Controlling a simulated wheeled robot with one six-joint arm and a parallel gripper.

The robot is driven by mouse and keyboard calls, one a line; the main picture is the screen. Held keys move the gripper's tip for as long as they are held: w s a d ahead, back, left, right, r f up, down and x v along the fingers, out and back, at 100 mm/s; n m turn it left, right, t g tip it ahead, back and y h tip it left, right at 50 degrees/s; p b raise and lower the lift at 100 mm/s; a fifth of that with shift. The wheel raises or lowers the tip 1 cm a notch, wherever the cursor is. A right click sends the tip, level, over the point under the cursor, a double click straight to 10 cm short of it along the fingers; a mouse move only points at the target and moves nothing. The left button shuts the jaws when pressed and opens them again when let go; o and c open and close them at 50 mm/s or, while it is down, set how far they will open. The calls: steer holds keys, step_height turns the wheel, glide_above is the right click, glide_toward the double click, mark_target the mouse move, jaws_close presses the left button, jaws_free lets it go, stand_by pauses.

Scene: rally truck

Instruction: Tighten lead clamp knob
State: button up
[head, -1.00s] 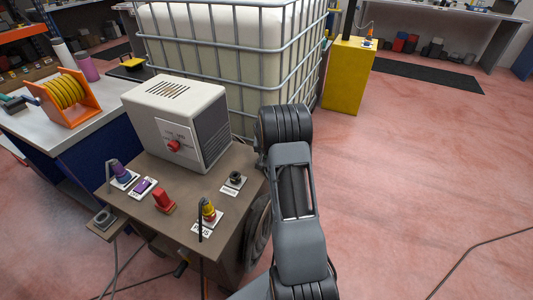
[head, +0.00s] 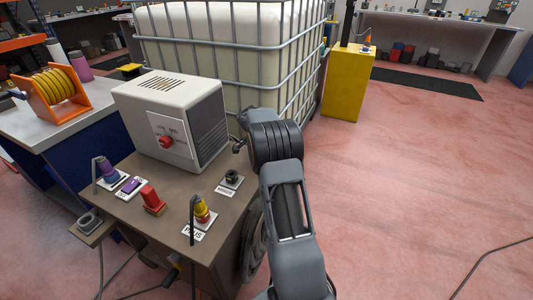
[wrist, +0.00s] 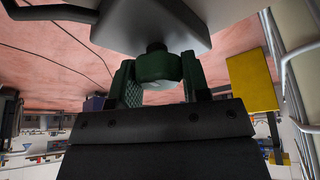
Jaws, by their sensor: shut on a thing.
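In the wrist view my gripper (wrist: 160,80) has its two dark green fingers closed on the sides of a round, dark green knob (wrist: 158,66). A short black stem joins the knob to a grey block (wrist: 150,20) that fills the top of that view. In the head view my dark wrist hides most of the gripper, beside the right side of the white box (head: 172,120) on the brown cart (head: 165,170). I cannot make out the gripped knob there. On the cart top stand a black post (head: 232,175) by a MINUS label and a yellow-and-red clamp (head: 201,210) by a PLUS label.
A red piece (head: 152,200) and a purple-and-blue clamp (head: 108,170) stand on the cart's left part. A caged white tank (head: 230,60) is close behind the cart. A yellow cabinet (head: 347,85) stands farther right. The pink floor (head: 420,190) at right is mostly open.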

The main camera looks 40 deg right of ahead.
steer(key=m, duration=0.2)
steer(key=m+g+p, duration=0.1)
steer(key=m, duration=0.1)
steer(key=m+g+y, duration=0.1)
steer(key=m, duration=0.1)
steer(key=shift+r+m+p, duration=0.3)
steer(key=shift+r+p, duration=0.05)
steer(key=shift+p, duration=0.05)
steer(key=m+g+y+p, duration=0.1)
steer(key=m, duration=0.2)
steer(key=shift+a+p, duration=0.1)
steer(key=shift+p, duration=0.3)
steer(key=shift+s+a+m+g+y+p, duration=0.1)
steer(key=shift+m+g+y+p, duration=0.25)
steer(key=shift+m, duration=0.65)
steer(key=shift+m+g+y+p, duration=0.1)
steer(key=shift+m+y+p, duration=0.15)
steer(key=shift+m+p, duration=0.55)
steer(key=shift+m, duration=0.4)
steer(key=o, duration=0.7)
steer(key=shift+o, duration=1.1)
steer(key=shift+s+f, duration=0.1)
steer(key=shift+f, duration=0.1)
steer(key=shift+r, duration=0.1)
